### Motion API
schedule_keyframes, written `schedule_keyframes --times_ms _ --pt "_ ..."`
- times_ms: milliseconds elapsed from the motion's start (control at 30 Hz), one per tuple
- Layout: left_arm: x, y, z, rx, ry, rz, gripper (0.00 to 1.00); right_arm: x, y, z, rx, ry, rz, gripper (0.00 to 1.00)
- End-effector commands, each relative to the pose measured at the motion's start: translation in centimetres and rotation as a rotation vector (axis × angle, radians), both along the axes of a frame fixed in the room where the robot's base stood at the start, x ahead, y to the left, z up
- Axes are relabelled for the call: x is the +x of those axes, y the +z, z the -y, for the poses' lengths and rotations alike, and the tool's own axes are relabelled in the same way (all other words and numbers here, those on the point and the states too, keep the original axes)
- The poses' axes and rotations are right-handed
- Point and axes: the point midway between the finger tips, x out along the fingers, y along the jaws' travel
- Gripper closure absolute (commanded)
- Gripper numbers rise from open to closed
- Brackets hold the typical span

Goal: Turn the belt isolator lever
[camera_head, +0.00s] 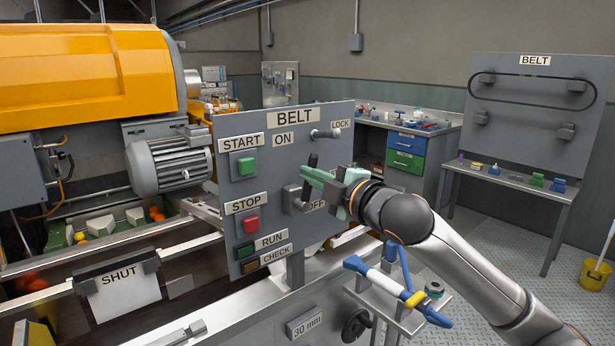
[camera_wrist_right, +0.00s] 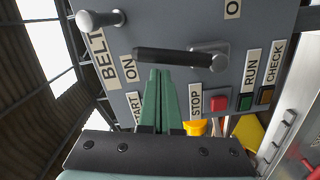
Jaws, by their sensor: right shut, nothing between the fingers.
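The belt isolator lever (camera_head: 311,161) has a black handle on a grey square boss, on the grey control panel (camera_head: 224,188). The handle points up from the boss, its free end towards the ON label; OFF is at the boss's lower right. My right gripper (camera_head: 308,177) is shut and empty, its green fingers at the right side of the handle. In the right wrist view, the fingertips (camera_wrist_right: 160,74) reach just below the black handle (camera_wrist_right: 172,57), beside its middle. I cannot tell whether they touch it. My left gripper is not in view.
The LOCK knob (camera_head: 325,133) sticks out above the lever. A green START button (camera_head: 247,166) and red STOP button (camera_head: 251,225) are left of it. A blue and white tool (camera_head: 383,280) lies on a small stand below my right arm. Floor at right is mostly open.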

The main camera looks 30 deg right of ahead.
Motion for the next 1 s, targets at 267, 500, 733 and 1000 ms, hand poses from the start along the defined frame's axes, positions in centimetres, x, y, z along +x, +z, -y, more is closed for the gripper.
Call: schedule_keyframes --times_ms 267,500,733,1000 --pt "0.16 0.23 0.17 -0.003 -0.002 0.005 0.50 -0.02 0.02 0.02 0.003 0.000 0.000 1.00" --pt "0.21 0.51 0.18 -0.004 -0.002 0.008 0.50 0.01 0.05 0.35 0.048 0.000 -0.005 1.00" --pt "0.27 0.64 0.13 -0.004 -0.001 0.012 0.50 0.04 0.05 0.57 0.079 0.000 -0.007 1.00" --pt "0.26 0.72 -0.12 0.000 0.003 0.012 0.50 0.07 0.06 0.97 0.129 -0.001 -0.011 1.00"
